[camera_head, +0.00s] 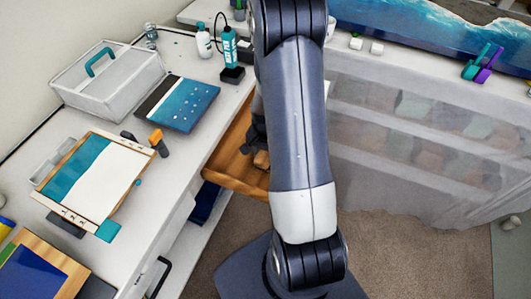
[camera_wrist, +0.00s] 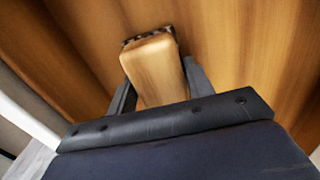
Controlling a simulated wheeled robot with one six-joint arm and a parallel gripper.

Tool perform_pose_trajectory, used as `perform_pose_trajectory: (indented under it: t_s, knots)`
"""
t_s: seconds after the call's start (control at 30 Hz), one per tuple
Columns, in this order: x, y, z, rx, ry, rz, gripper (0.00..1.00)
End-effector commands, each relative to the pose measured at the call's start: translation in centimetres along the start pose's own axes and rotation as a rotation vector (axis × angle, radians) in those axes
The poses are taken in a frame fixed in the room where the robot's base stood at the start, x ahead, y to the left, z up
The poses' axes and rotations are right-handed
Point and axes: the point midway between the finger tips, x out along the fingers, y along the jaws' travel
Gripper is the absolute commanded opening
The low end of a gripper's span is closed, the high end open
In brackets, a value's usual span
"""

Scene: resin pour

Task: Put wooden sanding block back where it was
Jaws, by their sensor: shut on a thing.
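The wooden sanding block (camera_wrist: 155,72) is between the two dark fingers of my gripper (camera_wrist: 160,85) in the wrist view. It is pale wood with a dark, rough strip at its far end. My gripper is shut on it. In the head view the block (camera_head: 262,160) shows as a small brown piece beside my dark gripper (camera_head: 254,150), over an open wooden drawer (camera_head: 226,168). Wood fills most of the background in the wrist view. I cannot tell whether the block touches the drawer. My arm hides part of the drawer.
The white worktop (camera_head: 180,165) beside the drawer holds a white caddy (camera_head: 105,85) with a teal handle, a blue panel (camera_head: 185,105), a clipboard (camera_head: 95,180) and bottles. A counter with a translucent curtain (camera_head: 420,140) stands at right. The brown floor is clear in front.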

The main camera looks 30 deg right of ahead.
Motion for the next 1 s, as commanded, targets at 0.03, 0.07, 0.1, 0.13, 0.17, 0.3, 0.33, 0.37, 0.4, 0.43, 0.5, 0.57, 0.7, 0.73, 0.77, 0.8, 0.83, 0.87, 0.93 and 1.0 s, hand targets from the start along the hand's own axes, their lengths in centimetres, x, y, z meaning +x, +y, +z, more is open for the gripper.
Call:
perform_pose_trajectory:
  t_s: [0.03, 0.07, 0.1, 0.13, 0.17, 0.3, 0.33, 0.37, 0.4, 0.43, 0.5, 0.57, 0.7, 0.73, 0.77, 0.8, 0.83, 0.87, 0.93, 1.0]
  knots:
    - [0.0, 0.0, 0.0, 0.000, 0.001, 0.000, 0.25]
    - [0.0, 0.0, 0.0, 0.000, 0.001, -0.001, 0.25]
    - [0.0, 0.0, 0.0, 0.000, 0.001, -0.001, 0.25]
    - [0.0, 0.0, 0.0, 0.000, 0.001, 0.000, 0.25]
    - [0.0, 0.0, 0.0, 0.000, 0.001, 0.000, 0.25]
    - [0.4, 0.0, 0.0, 0.000, 0.001, 0.000, 0.25]
    - [0.5, 0.0, 0.0, 0.000, 0.001, 0.000, 0.25]
    - [0.3, 0.0, 0.0, 0.000, 0.001, 0.000, 0.52]
    - [0.3, 0.0, 0.0, 0.000, 0.000, 0.000, 0.55]
    - [0.3, 0.0, 0.0, 0.000, 0.000, 0.000, 0.58]
    - [0.3, 0.0, 0.0, 0.000, 0.000, 0.000, 0.63]
    - [0.3, 0.0, 0.0, 0.000, 0.000, 0.000, 0.68]
    - [0.3, 0.0, 0.0, 0.000, 0.000, 0.000, 0.71]
    - [0.3, 0.0, 0.0, 0.000, 0.000, 0.000, 0.71]
    - [0.3, 0.0, 0.0, 0.000, 0.000, 0.000, 0.71]
    - [0.3, 0.0, 0.0, 0.000, 0.000, 0.000, 0.71]
    - [0.2, 0.0, 0.0, 0.000, 0.000, 0.000, 0.71]
    - [0.2, 0.0, 0.0, 0.000, 0.000, 0.000, 0.71]
    - [-0.1, 0.0, 0.0, 0.000, 0.000, 0.000, 0.71]
    - [-0.5, -0.1, -0.1, 0.000, 0.002, -0.002, 0.71]
